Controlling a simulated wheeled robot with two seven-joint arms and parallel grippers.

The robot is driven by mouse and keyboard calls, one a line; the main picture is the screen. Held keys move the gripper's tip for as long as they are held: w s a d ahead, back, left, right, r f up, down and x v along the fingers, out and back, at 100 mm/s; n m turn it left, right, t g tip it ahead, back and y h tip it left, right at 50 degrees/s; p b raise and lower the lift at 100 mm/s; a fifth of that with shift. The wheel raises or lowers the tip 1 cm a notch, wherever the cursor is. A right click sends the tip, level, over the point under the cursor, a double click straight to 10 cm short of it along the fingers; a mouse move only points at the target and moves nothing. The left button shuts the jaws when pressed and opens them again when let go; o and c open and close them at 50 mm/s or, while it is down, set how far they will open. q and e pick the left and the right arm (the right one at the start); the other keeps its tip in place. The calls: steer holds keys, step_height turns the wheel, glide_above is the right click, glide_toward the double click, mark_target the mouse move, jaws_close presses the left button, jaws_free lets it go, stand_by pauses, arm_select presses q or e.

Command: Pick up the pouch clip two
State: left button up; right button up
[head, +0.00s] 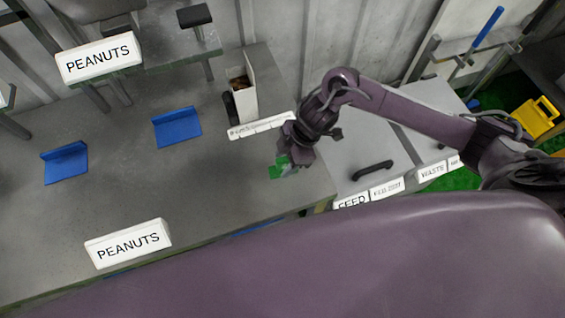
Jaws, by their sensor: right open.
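My right arm comes in from the right, and its gripper (295,158) points down over the right end of the grey table. The gripper is open. A small green piece (279,170) lies on the tabletop just left of the fingertips. It may be a pouch clip, but its label cannot be read and the gripper partly hides it. Whether the fingers touch it cannot be told. My left gripper is out of view.
Two blue angled pieces (177,127) (65,163) stand on the grey table (120,190). A white box (243,90) and a white labelled strip (262,125) lie behind the gripper. PEANUTS signs (128,243) (98,58) stand at front and back. FEED and WASTE bins (365,150) are right.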

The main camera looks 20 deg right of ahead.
mark_target(281, 166)
steer(key=shift+x, duration=1.15)
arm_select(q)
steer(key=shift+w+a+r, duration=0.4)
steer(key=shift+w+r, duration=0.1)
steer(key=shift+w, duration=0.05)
arm_select(e)
steer(key=shift+a+f, duration=0.1)
steer(key=shift+f, duration=0.25)
steer(key=shift+c, duration=0.5)
jaws_close()
